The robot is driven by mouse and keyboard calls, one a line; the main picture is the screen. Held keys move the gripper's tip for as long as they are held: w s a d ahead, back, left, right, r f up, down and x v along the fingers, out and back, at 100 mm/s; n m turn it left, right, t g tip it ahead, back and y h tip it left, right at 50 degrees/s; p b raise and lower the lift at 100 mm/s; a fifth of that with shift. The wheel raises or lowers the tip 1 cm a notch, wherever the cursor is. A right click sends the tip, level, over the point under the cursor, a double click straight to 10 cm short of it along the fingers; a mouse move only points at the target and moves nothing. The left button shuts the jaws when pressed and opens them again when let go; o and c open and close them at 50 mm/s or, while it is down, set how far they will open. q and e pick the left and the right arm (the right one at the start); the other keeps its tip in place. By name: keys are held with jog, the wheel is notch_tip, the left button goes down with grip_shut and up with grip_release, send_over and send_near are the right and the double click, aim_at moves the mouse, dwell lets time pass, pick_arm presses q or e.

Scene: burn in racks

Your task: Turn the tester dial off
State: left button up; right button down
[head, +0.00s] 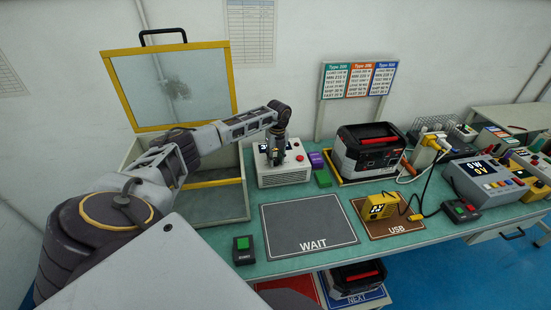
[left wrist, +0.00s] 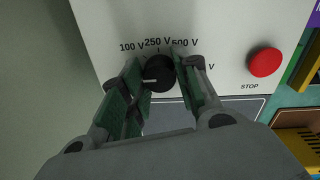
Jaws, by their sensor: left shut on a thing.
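The tester is a white box (head: 285,178) at the back of the bench in the head view. Its black round dial (left wrist: 158,70) shows in the left wrist view, with 100 V, 250 V and 500 V printed above it. A further label at right is partly covered by a finger. The dial's white mark points left, toward the left finger; any label there is hidden. My left gripper (head: 275,153) is at the tester's front. Its green-padded fingers (left wrist: 160,82) are shut on the dial, one on each side. My right gripper is not in view.
A red STOP button (left wrist: 265,62) sits right of the dial. An open yellow-rimmed box (head: 215,183) stands left of the tester. The grey WAIT mat (head: 308,220) is empty. A black-and-red unit (head: 368,150) stands to the right, with a yellow device (head: 379,207) before it.

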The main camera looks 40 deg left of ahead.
aim_at(277, 159)
pick_arm(q)
jog(key=o, duration=1)
jog(key=shift+r, duration=0.1)
jog(key=shift+w+d+r, duration=0.1)
jog(key=shift+w+r, duration=0.05)
jog(key=shift+r, duration=2.8)
jog(key=shift+w+d+r, duration=0.1)
jog(key=shift+w+r, duration=0.05)
jog(key=shift+r, duration=2.8)
jog(key=shift+f, duration=0.1)
